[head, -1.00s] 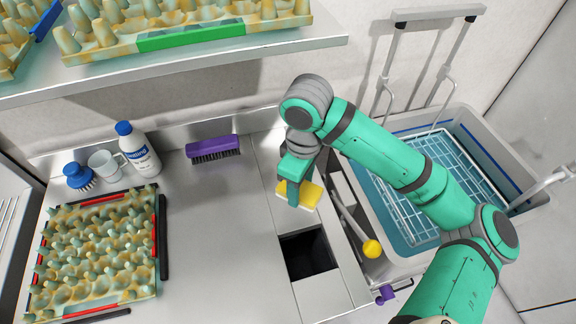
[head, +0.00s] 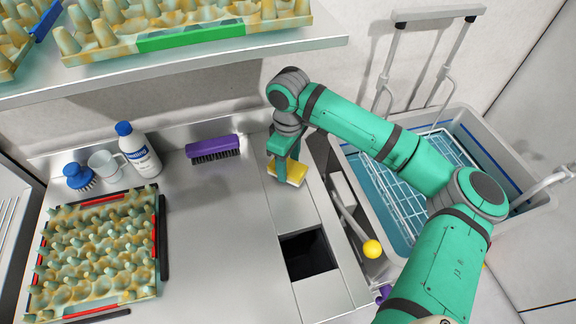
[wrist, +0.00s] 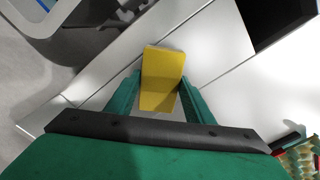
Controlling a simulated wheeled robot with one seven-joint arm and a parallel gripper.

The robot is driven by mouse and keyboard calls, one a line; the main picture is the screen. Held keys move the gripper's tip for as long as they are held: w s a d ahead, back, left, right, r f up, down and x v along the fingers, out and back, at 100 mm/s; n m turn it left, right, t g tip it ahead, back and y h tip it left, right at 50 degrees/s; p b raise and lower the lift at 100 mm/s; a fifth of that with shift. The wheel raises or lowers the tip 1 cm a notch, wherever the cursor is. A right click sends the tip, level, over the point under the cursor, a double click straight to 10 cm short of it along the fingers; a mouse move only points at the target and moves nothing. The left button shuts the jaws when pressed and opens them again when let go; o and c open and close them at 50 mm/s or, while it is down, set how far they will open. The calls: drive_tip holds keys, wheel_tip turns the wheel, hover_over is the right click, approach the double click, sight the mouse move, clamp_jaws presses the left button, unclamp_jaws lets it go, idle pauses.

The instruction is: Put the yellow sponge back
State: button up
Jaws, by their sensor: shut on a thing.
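The yellow sponge (head: 292,174) is between the fingers of my gripper (head: 283,172), low over the steel counter strip behind the dark square opening. In the wrist view the sponge (wrist: 162,78) sits between the two green fingers of my gripper (wrist: 160,95), which are shut on it. It has a paler side showing in the head view. I cannot tell whether its underside touches the counter.
A dark square opening (head: 308,255) lies in front of the sponge. A purple brush (head: 213,148), a white bottle (head: 140,152) and an egg tray (head: 97,249) are to the left. A basin with a wire rack (head: 410,195) and a yellow-knobbed lever (head: 372,249) are to the right.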

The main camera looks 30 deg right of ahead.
sight(288, 165)
drive_tip(key=shift+w+f, duration=0.2)
drive_tip(key=shift+f, duration=0.6)
drive_tip(key=shift+f, duration=0.2)
drive_tip(key=o, duration=1)
drive_tip(key=shift+r, duration=0.1)
drive_tip(key=shift+r, duration=3.85)
